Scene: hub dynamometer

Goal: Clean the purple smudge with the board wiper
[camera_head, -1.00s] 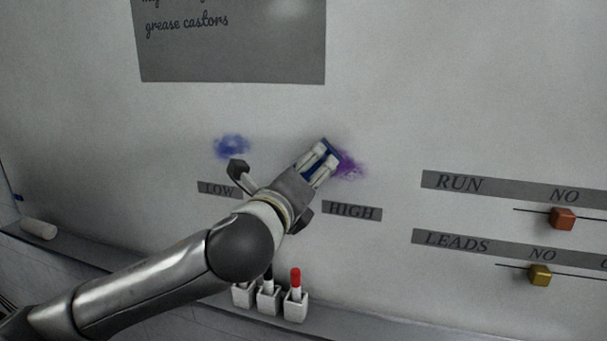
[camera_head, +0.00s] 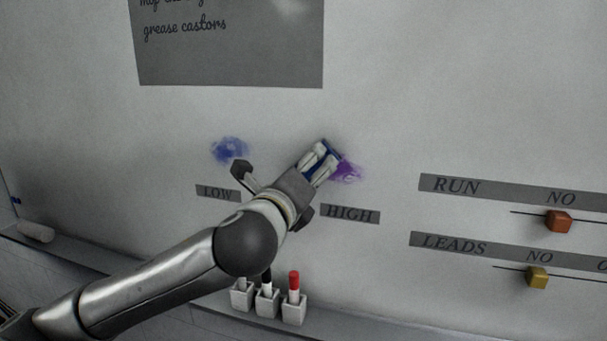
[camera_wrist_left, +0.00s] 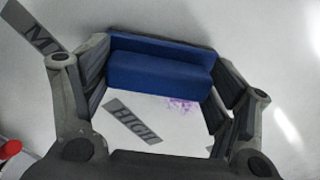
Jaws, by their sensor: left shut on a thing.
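My right gripper is not in view.
Holders with markers (camera_head: 293,300) stand on the ledge below. A white cylinder (camera_head: 36,231) lies on the ledge at left. Orange (camera_head: 558,221) and yellow (camera_head: 537,277) sliders are at right.

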